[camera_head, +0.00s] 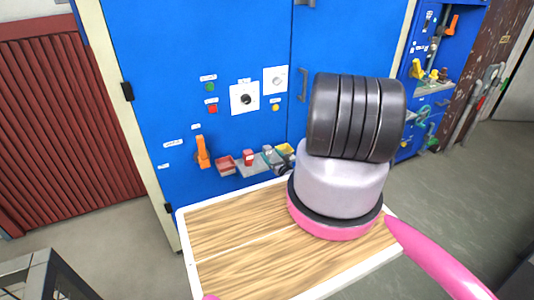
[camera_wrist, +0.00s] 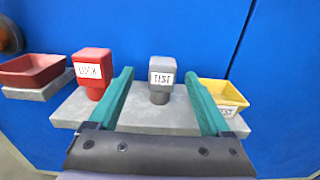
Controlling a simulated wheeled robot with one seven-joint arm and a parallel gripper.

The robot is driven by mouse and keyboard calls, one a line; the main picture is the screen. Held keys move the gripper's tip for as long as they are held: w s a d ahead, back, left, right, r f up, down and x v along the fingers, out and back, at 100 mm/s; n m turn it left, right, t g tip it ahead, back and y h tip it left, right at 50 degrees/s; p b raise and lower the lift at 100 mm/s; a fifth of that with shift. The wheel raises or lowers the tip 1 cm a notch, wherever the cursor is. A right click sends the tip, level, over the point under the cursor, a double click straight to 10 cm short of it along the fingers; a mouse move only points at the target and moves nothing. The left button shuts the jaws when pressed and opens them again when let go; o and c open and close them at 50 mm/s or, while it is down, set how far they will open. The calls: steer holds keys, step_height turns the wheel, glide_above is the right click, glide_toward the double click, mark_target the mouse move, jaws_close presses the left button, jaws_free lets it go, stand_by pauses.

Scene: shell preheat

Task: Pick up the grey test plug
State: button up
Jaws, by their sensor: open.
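The grey test plug (camera_wrist: 161,84) stands upright on a grey shelf (camera_wrist: 145,120) in the wrist view, with a white TEST label on its wider top. My gripper (camera_wrist: 159,76) is open, its two teal fingers reaching forward to the left and right of the plug as seen in this view. Nothing is held, and a gap shows between the plug and each finger. In the head view the grey plug (camera_head: 267,151) looks small on the shelf, and my arm hides part of the area to its right.
A red LOCK plug (camera_wrist: 92,72) stands just left of the left finger. A red tray (camera_wrist: 32,70) is at far left, and a yellow tray (camera_wrist: 222,94) labelled TEST sits beside the right finger. The blue cabinet (camera_head: 200,50) rises behind. An orange handle (camera_head: 202,152) juts out at left.

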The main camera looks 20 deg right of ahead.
mark_target(269, 150)
steer(key=w, duration=0.5)
steer(key=shift+w+d+r, duration=0.1)
steer(key=shift+w, duration=0.05)
jaws_close()
